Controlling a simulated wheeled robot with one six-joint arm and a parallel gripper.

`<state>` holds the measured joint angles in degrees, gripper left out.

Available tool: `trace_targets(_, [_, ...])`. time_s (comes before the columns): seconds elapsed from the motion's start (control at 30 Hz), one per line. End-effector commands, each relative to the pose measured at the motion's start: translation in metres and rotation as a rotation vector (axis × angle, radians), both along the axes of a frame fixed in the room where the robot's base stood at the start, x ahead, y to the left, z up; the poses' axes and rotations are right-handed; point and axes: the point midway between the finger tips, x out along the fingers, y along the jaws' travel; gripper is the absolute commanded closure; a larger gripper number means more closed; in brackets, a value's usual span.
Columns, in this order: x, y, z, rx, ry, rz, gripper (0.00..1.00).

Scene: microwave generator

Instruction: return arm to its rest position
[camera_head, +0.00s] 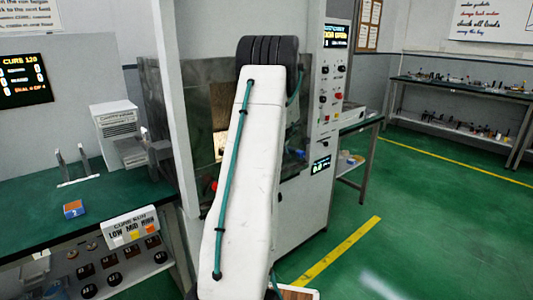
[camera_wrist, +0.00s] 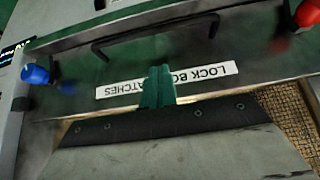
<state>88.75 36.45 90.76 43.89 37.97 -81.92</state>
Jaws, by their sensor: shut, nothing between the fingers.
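My white arm (camera_head: 245,180) stands raised in the middle of the head view, in front of the generator cabinet (camera_head: 305,195). My gripper is hidden behind the arm there. In the wrist view my gripper (camera_wrist: 158,88) shows as two green fingers held together and empty. They are in front of a dark green panel with a white label (camera_wrist: 205,82), which they partly cover. I cannot tell whether they touch it. A blue knob (camera_wrist: 35,74) is at the panel's left and a red knob (camera_wrist: 307,13) at its right. A dark bar handle (camera_wrist: 155,32) lies beyond the fingertips.
A green bench (camera_head: 30,215) on the left holds a small blue-and-orange block (camera_head: 73,209) and a white upright rack (camera_head: 78,182). A pale post (camera_head: 175,100) stands close left of my arm. Green floor (camera_head: 430,220) is open to the right, before a shelf bench (camera_head: 460,95).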

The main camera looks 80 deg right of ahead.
Motion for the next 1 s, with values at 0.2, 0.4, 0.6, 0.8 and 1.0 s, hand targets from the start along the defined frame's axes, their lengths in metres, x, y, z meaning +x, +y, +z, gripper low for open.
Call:
trace_targets(0.2, [-0.021, 0.016, 0.041, -0.004, -0.001, -0.002, 1.00])
trace_targets(0.4, [-0.031, 0.024, 0.060, -0.003, 0.000, 0.000, 1.00])
trace_targets(0.6, [-0.033, 0.026, 0.064, -0.002, -0.001, 0.000, 1.00])
trace_targets(0.8, [-0.032, 0.026, 0.063, 0.013, -0.011, -0.024, 1.00])
trace_targets(1.0, [-0.033, 0.063, 0.037, 0.227, -0.054, -0.168, 1.00])
